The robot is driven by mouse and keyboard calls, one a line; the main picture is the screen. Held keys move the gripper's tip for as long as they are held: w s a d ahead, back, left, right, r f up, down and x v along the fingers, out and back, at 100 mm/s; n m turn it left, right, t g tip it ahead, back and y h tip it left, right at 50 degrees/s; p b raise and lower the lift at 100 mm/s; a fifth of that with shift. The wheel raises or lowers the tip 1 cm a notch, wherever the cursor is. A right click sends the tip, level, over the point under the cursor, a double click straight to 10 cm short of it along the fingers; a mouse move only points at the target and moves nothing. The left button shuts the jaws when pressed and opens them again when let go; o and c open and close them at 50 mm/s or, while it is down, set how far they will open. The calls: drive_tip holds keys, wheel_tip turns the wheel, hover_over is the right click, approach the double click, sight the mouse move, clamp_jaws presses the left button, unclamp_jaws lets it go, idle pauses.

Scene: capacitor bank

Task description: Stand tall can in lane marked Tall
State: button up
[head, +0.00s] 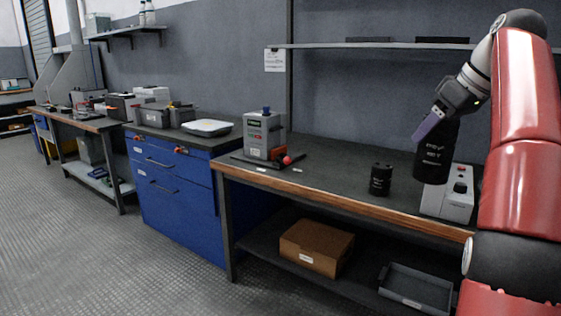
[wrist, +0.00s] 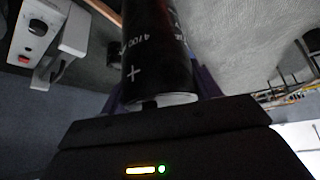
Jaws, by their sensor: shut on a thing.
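A tall black can (head: 434,163) with white print is held in my gripper (head: 432,126), whose purple fingers are at the can's upper part. In the head view it looks roughly upright, in front of the bench's right end; whether its base touches anything cannot be told. In the wrist view the can (wrist: 158,50) shows a "+" mark and lies between the purple fingers. A shorter black can (head: 380,180) stands on the dark bench top (head: 335,160) to its left. I cannot make out a lane marked Tall.
A white-grey box (head: 447,203) with a dark knob stands close behind and right of the held can. A grey device (head: 264,136) and a red-ended black rod (head: 287,160) are at the bench's left. A shelf (head: 380,45) hangs above. The bench's middle is clear.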

drive_tip(key=w+d+f+m+h, duration=0.1)
drive_tip(key=w+f+m+h, duration=0.15)
drive_tip(key=w+f, duration=0.45)
drive_tip(key=w+d+f+m+h, duration=0.1)
drive_tip(key=w+f+m, duration=0.3)
drive_tip(key=f, duration=0.6)
wheel_tip(320, 180, down, 17)
drive_tip(key=w+a+m+h, duration=0.1)
drive_tip(key=w+a+m, duration=0.1)
drive_tip(key=w, duration=0.1)
drive_tip(key=s+a+f, duration=0.3)
drive_tip(key=f, duration=0.4)
drive_tip(key=s+a+f, duration=0.2)
drive_tip(key=s+f, duration=0.1)
drive_tip(key=f, duration=0.4)
drive_tip(key=s+a+f+n+t, duration=0.1)
drive_tip(key=s+a+f+n, duration=0.1)
drive_tip(key=s+a+f, duration=1)
drive_tip(key=w+d+r, duration=0.1)
drive_tip(key=w+r, duration=0.2)
drive_tip(key=r, duration=0.4)
drive_tip(key=shift+d+r+y, duration=0.3)
drive_tip(key=shift+d+y, duration=0.1)
drive_tip(key=shift+y, duration=0.05)
